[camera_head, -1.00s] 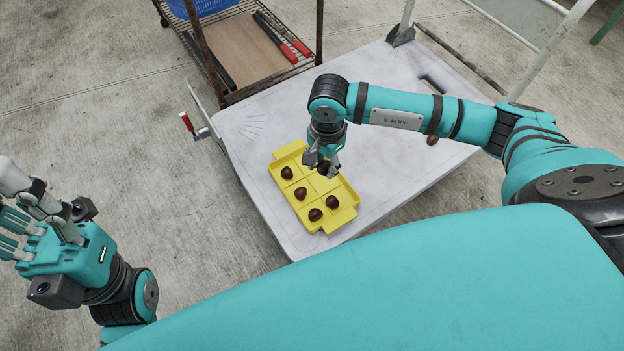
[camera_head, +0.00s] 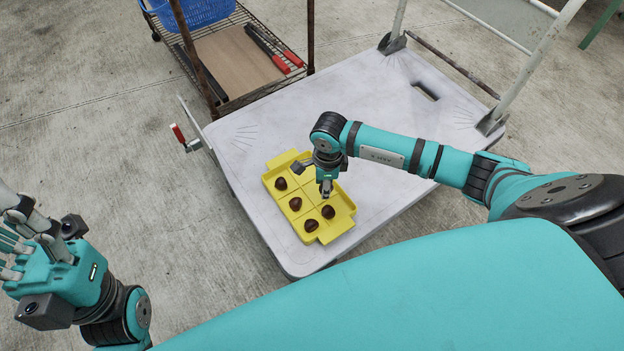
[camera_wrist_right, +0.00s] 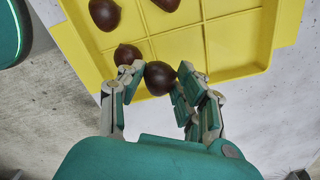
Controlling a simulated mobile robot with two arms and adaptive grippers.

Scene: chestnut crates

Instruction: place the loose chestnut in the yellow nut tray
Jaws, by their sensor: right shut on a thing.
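The yellow nut tray (camera_head: 343,226) lies on the pale cart deck, with brown chestnuts in several compartments. In the left row are chestnuts (camera_head: 280,184), (camera_head: 295,203) and (camera_head: 310,225); another chestnut (camera_head: 328,212) is in the near right compartment. My right gripper (camera_head: 326,188) is over the right row, shut on a chestnut (camera_wrist_right: 159,78). In the wrist view that chestnut sits between the fingers, close beside a tray chestnut (camera_wrist_right: 126,54); the gripper hides it in the head view. My left gripper (camera_head: 22,245) is open and empty, away from the cart at the left.
The cart deck (camera_head: 235,170) is bare around the tray. A wire rack (camera_head: 240,95) behind it holds a brown board, red-handled tools (camera_head: 283,64) and a blue basket (camera_head: 197,10). My right arm covers part of the deck's right side.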

